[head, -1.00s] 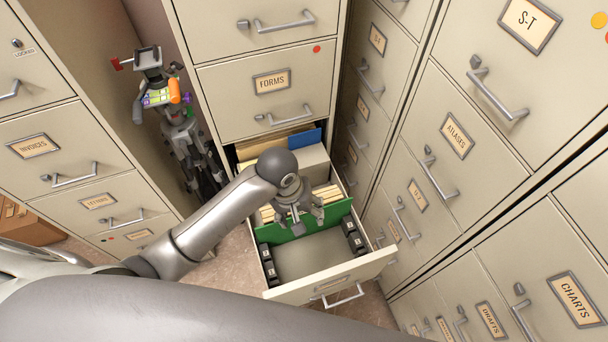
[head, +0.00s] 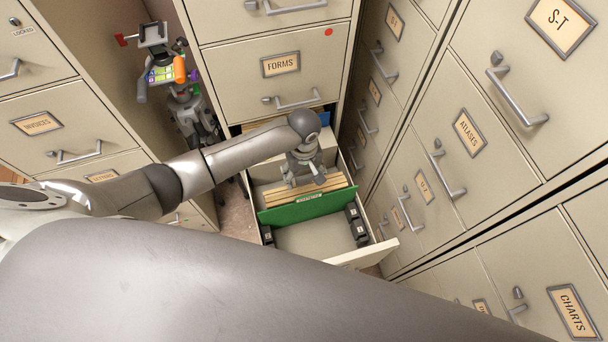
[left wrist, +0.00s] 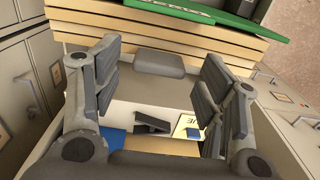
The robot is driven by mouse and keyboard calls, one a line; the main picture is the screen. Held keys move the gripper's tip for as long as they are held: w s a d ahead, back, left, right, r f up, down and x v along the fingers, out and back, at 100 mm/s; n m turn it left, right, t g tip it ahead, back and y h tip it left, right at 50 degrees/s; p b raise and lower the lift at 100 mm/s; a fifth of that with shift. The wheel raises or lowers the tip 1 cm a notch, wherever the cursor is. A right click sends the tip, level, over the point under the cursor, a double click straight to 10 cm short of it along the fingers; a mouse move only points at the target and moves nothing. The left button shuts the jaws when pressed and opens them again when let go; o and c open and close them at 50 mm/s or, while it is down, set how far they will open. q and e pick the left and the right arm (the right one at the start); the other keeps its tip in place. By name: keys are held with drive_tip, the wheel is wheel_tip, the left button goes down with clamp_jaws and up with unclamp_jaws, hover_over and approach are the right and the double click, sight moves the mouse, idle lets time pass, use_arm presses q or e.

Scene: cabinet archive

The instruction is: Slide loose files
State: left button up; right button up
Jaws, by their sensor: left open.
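The open drawer (head: 365,255) under the FORMS drawer holds a row of tan files (head: 340,184) behind a green divider (head: 306,208). My left gripper (head: 303,180) is over the drawer at the tan files, partly covering them. In the left wrist view my left gripper (left wrist: 158,88) has its fingers spread wide with nothing held between them. The tan files (left wrist: 175,45) and green divider (left wrist: 215,12) lie beyond the fingertips there. I cannot tell whether the fingers touch the files. My right gripper is not in view.
The drawer floor in front of the green divider is bare, with black blocks (head: 357,225) along its side. A blue folder (head: 318,117) shows at the back. Cabinets close in on the right, with handles such as the ATLASES handle (head: 446,178) sticking out.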

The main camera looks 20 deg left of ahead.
use_arm(q)
drive_tip(key=shift+f, duration=1.05)
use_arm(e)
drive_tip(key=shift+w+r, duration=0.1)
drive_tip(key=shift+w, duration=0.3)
